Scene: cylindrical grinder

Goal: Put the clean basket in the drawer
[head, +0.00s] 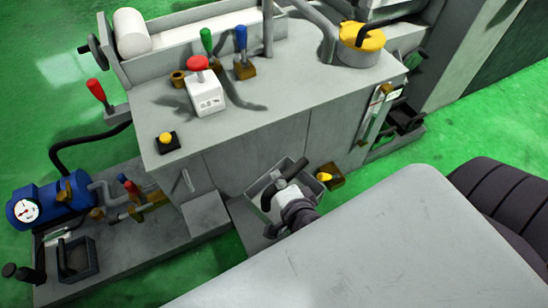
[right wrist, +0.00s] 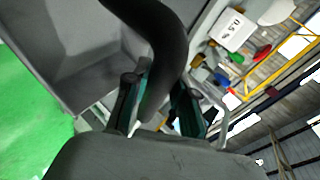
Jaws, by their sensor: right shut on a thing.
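A grey basket (head: 262,193) with a black handle (head: 290,171) is in front of the machine in the head view. My right gripper (head: 294,197) is shut on the handle. In the right wrist view the curved black handle (right wrist: 168,55) passes between the two fingers (right wrist: 158,105), and the grey inside of the basket (right wrist: 85,50) fills the upper left. The basket looks empty there. I cannot clearly make out an open drawer; a grey block (head: 206,214) juts from the machine front below a bar handle (head: 182,181). My left gripper is not in view.
The grey grinder (head: 255,145) stands behind the basket, with a yellow knob (head: 325,177) close to its right. A darker basket (head: 77,259) sits at lower left near a blue motor with a gauge (head: 50,203). Green floor (head: 190,262) is free at lower left.

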